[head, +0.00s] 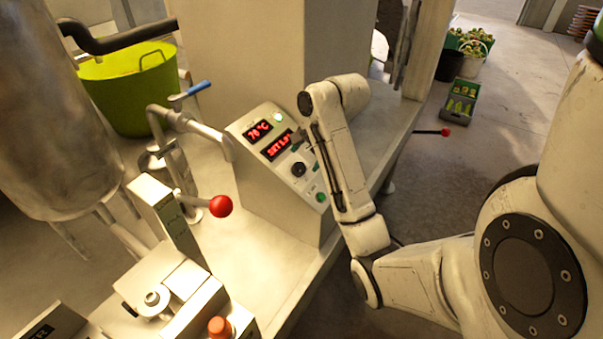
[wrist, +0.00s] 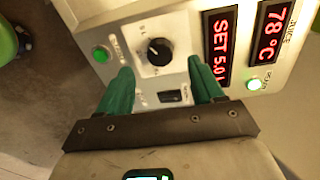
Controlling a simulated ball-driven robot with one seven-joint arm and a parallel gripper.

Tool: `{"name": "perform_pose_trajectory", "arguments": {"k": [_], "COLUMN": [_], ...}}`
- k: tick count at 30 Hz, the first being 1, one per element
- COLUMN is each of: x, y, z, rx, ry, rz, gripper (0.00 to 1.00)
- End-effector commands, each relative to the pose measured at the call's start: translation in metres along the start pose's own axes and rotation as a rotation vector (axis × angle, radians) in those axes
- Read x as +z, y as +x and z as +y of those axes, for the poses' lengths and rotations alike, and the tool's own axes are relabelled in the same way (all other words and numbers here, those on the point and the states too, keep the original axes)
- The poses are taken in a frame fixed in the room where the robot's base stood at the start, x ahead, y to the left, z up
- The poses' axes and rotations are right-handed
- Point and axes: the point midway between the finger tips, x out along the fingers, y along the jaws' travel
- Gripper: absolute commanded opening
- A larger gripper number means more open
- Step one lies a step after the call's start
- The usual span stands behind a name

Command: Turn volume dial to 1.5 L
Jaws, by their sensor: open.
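The volume dial (wrist: 160,52) is a round black knob with a pale pointer mark, on the light sloping control panel (wrist: 180,20). It also shows in the head view (head: 299,169). My gripper (wrist: 159,66) is open, with its green fingers apart and their tips on either side of the dial, a little short of it in the picture. I see no contact with the dial. The red display (wrist: 220,45) beside the dial reads SET 5.0. In the head view my arm partly covers the panel and gripper.
A black rocker switch (wrist: 173,97) sits between my fingers, below the dial. A red-knobbed lever (head: 220,206) and pipe (head: 205,130) stand left of the panel.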

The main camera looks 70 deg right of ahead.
Motion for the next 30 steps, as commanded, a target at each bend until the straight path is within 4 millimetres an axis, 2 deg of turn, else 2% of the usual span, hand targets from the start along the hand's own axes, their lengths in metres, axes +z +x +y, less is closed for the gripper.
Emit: {"name": "perform_pose_trajectory", "arguments": {"k": [1, 12, 24, 30], "x": [0.0, -0.001, 0.0, 0.0], "y": [0.012, 0.045, 0.053, 0.053], "z": [0.002, 0.0, 0.0, 0.0], "rx": [0.0, 0.002, 0.0, 0.0], "ry": [-0.001, 0.002, 0.0, 0.0], "rz": [0.0, 0.0, 0.0, 0.0], "gripper": [0.67, 0.67, 0.67, 0.49]}}
